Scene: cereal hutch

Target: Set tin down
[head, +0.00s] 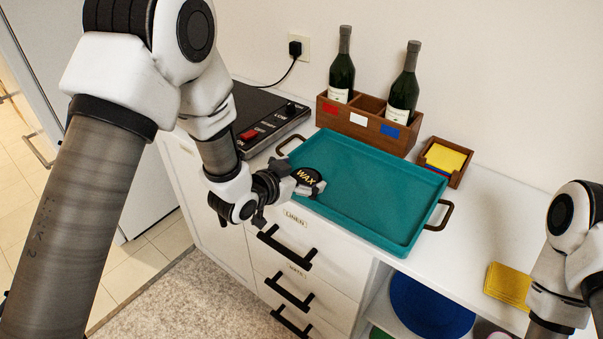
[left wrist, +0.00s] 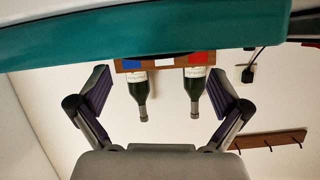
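A dark round tin with yellow WAX lettering (head: 306,175) is at the front left end of the teal tray (head: 375,185). Whether it rests fully on the tray floor is hard to tell. My left gripper (head: 283,190) is right beside the tin, at the tray's near left edge, and partly overlaps it in the head view. In the left wrist view my left gripper (left wrist: 160,85) has its fingers spread wide with nothing visible between them, and the tin does not show there. My right gripper is out of the picture; only my right arm shows at the right.
A wooden rack (head: 360,120) with two bottles stands behind the tray. A hotplate (head: 262,118) is to the left, a box of yellow cards (head: 445,160) to the right. A yellow cloth (head: 507,284) lies at the counter's right. Drawers with black handles (head: 287,250) are below.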

